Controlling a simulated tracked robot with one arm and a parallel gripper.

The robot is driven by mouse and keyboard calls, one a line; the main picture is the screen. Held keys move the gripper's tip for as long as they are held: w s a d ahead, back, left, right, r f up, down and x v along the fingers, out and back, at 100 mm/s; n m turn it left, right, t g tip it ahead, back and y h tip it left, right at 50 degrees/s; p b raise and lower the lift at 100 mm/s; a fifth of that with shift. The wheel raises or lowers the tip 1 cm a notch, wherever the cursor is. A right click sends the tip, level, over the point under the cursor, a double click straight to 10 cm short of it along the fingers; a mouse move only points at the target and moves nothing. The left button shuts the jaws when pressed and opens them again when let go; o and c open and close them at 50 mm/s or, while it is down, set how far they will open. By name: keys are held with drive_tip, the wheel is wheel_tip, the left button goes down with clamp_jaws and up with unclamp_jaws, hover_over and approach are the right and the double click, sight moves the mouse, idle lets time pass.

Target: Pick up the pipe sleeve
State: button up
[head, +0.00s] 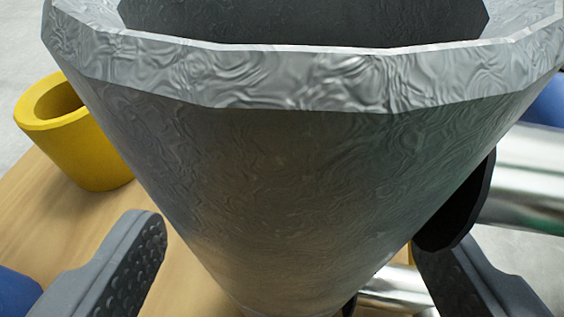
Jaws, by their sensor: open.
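A large grey hollow sleeve (290,150) with a thick, rippled metallic rim fills the middle of the head view; I take it as the pipe sleeve. It stands upright, open at the top, and looks narrower toward its base. My gripper (292,236) is open, with one dark, studded finger low on each side of the sleeve. A gap shows between the left finger and the sleeve. The right finger is partly hidden, and I cannot tell whether it touches. The sleeve's base is cut off by the bottom edge.
A yellow hollow cup-like piece (85,150) stands at the left on the wooden surface (60,215). At the right, a shiny metal cylinder (525,180) with a black end (460,210) lies close to the sleeve. Another shiny piece (398,288) lies low near the right finger.

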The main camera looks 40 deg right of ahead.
drive_tip(key=shift+w+d+f, duration=0.15)
drive_tip(key=shift+w+d, duration=0.15)
drive_tip(key=c, duration=1.5)
